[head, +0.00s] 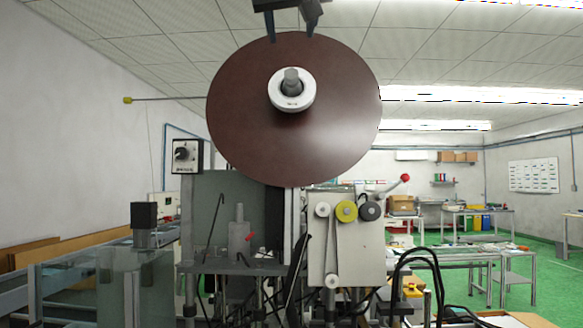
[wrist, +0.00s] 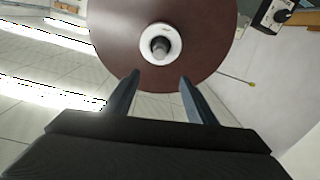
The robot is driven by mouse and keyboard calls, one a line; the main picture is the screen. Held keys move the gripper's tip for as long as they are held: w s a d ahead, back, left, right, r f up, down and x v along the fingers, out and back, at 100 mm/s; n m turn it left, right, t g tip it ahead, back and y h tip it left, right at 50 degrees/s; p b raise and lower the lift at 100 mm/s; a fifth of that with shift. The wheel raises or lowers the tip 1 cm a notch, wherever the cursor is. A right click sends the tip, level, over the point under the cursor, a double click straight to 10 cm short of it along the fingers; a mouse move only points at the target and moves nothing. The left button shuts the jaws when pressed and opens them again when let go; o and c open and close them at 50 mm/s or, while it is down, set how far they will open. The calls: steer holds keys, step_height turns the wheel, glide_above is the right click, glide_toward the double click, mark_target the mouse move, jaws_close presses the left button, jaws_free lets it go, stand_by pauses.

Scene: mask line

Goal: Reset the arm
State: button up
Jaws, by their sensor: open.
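My gripper (head: 292,38) is at the top of the head view, in front of the upper edge of a large dark red disc. Its two dark fingers are apart with nothing between them. In the wrist view my gripper (wrist: 160,78) is also open and empty, its fingers pointing toward the disc (wrist: 110,45). The disc (head: 240,130) stands upright on the machine, with a white hub (head: 293,104) and a grey spindle (head: 291,82) at its middle. The hub also shows in the wrist view (wrist: 147,42).
A control box with a knob (head: 187,156) is at left, below a thin rod with a yellow tip (head: 128,100). Tables (head: 470,258) stand on the green floor at right.

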steer(key=w+d+f+n+g, duration=0.1)
steer(key=w+d+f+g, duration=0.15)
steer(key=f, duration=1.15)
steer(key=w+d+f+g+h, duration=0.1)
steer(key=w+d+f+g, duration=0.15)
steer(key=f, duration=1.25)
steer(key=w+d+f+n+g, duration=0.1)
steer(key=w+d+f+g, duration=0.15)
steer(key=f, duration=1.15)
steer(key=s+d+f+m+g, duration=0.1)
steer(key=s+d+f+g, duration=0.2)
steer(key=f, duration=0.9)
steer(key=s+d+f+m+g, duration=0.1)
steer(key=s+d+f+g, duration=0.2)
steer(key=s+f, duration=0.7)
steer(key=s+d+f+m+g+y+b, duration=0.1)
steer(key=s+d+f, duration=0.5)
steer(key=f, duration=0.7)
steer(key=shift+s+f+m+g, duration=0.3)
steer(key=shift+s+m+g, duration=0.2)
steer(key=shift+s+g, duration=0.4)
steer(key=shift+w+d, duration=0.1)
steer(key=shift+w, duration=0.05)
